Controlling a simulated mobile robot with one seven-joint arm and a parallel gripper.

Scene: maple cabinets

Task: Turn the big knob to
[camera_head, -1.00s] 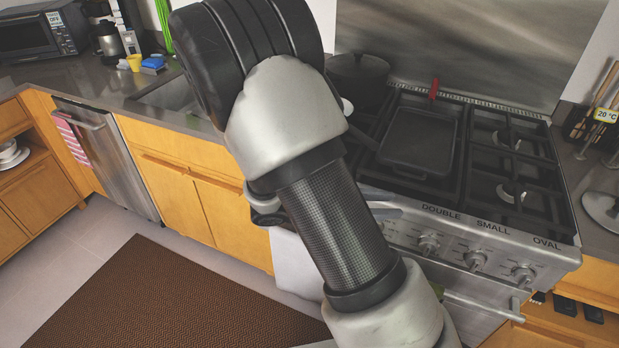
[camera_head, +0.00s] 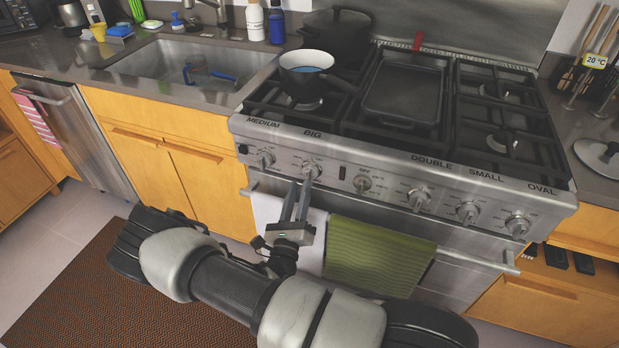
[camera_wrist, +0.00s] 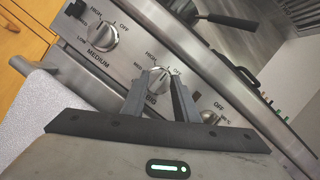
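The big knob (camera_head: 312,169) is a round metal knob on the stove's front panel, under the word BIG. In the wrist view the big knob (camera_wrist: 158,79) shows between my fingertips, with the word BIG below it and HIGH and OFF printed around it. My gripper (camera_head: 300,186) points up at it from the front. In the wrist view my gripper (camera_wrist: 161,76) has its two fingers apart, one at each side of the knob; I cannot tell whether they touch it. The fingers partly hide the knob, and its exact setting is unclear.
The medium knob (camera_head: 265,158) is left of it, and a further knob (camera_head: 362,182) is to the right. A white towel (camera_head: 290,235) and a green towel (camera_head: 375,258) hang on the oven handle below. A saucepan (camera_head: 306,72) stands on the left burner.

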